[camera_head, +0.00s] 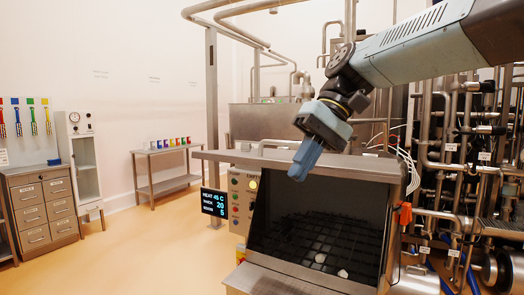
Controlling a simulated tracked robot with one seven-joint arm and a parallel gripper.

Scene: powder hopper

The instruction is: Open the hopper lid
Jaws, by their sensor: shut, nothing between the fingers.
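The hopper (300,267) stands at the lower right with its front mouth open. A dark grid shows inside it, with a few small white lumps on it. The hopper lid (225,156) is a steel panel seen nearly edge-on, raised above the mouth and roughly level. My gripper (299,175) hangs from the arm over the lid, pointing down and left, with its blue fingers shut and nothing between them. The fingertips overlap the lid's front edge in the picture. I cannot tell whether they touch it.
A display panel (214,203) and a control box (240,200) with buttons stand left of the hopper. Dense pipework (470,140) fills the right side. A drawer cabinet (42,207) and a side table (165,182) stand at the left. The floor between is clear.

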